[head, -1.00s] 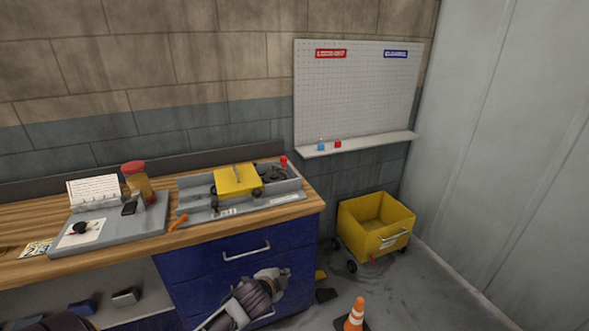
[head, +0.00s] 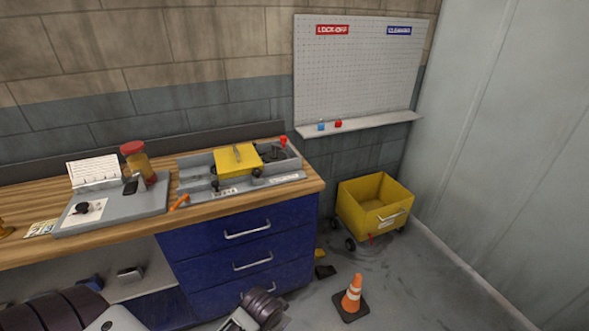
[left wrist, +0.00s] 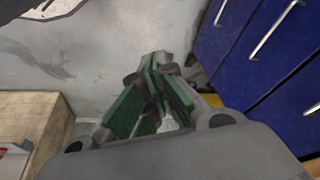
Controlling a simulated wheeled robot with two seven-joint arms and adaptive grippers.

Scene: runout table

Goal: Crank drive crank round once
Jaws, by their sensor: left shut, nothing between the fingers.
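A crank with a red knob (head: 283,141) stands at the back right of a grey bench unit (head: 290,178), with its dark base beside a yellow block (head: 238,161). No gripper is at the crank. In the left wrist view my left gripper (left wrist: 157,62) is shut and empty, with green-sided fingers over grey floor beside the blue drawers. Parts of my arms show low in the head view, but no fingers can be made out there. My right gripper is not in view.
A grey board (head: 115,218) with a black knob and a red-lidded jar (head: 137,163) stand left on the wooden bench. An orange tool (head: 179,202) lies between. Blue drawers (head: 245,245) are below. A yellow cart (head: 375,205) and cone (head: 353,295) stand right.

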